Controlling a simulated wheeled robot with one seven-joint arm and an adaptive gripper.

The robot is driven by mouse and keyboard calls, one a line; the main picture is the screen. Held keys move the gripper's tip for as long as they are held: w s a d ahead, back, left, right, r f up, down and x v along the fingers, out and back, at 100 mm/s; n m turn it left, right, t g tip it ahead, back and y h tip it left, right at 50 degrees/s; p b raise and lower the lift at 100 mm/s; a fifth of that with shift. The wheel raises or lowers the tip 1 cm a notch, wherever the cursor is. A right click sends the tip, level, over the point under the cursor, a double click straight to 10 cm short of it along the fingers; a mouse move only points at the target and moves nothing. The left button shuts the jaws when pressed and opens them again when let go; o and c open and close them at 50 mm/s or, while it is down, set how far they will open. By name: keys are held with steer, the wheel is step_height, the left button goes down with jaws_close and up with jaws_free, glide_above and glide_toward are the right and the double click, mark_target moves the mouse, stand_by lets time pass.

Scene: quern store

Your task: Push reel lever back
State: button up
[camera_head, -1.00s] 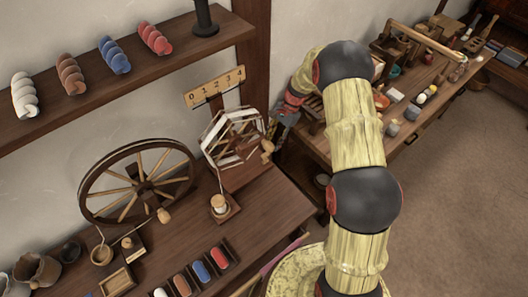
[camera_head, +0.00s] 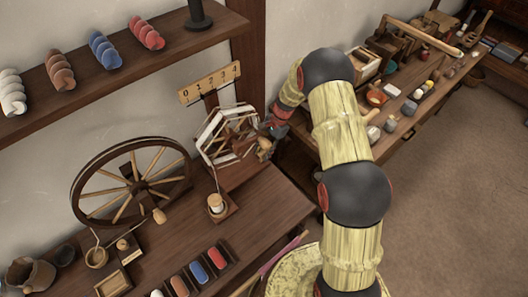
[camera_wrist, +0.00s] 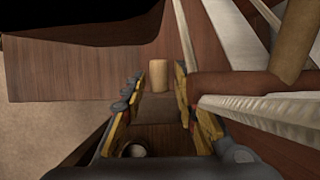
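The reel (camera_head: 230,135), a pale many-sided frame with wooden spokes, stands at the back right of the dark spinning table. Its pale bars also cross the right of the wrist view (camera_wrist: 255,112). My gripper (camera_head: 270,132) is at the reel's right side, and its tips are hard to make out there. In the wrist view my gripper (camera_wrist: 160,98) has its two fingers apart, with a short light wooden peg (camera_wrist: 158,75) showing between and beyond them. I cannot tell whether this peg is the lever. A thicker wooden handle (camera_wrist: 295,40) is at the right.
A large spoked wheel (camera_head: 133,182) stands left of the reel. A numbered board (camera_head: 210,82) is on the wall behind. A small spool stand (camera_head: 216,205) and a tray of coloured rolls (camera_head: 207,268) are in front. A cluttered bench (camera_head: 410,110) runs along the right.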

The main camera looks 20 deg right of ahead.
steer(key=c, duration=0.6)
jaws_close()
steer(key=shift+p, duration=0.35)
steer(key=shift+w+a+r+g+p, duration=0.15)
steer(key=shift+w+g+p, duration=0.1)
steer(key=shift+g+p, duration=0.4)
steer(key=shift+w+a+f+g+h+p, duration=0.1)
steer(key=shift+w+f+g+h+p, duration=0.15)
steer(key=shift+g+h+p, duration=0.3)
steer(key=shift+w+a+f+m+g+h, duration=0.15)
steer(key=shift+w+f+m+g+h, duration=0.1)
steer(key=shift+w+m+g, duration=0.35)
steer(key=shift+a+g+b, duration=0.1)
steer(key=shift+g+b, duration=0.5)
steer(key=shift+g, duration=0.2)
steer(key=shift+h, duration=0.3)
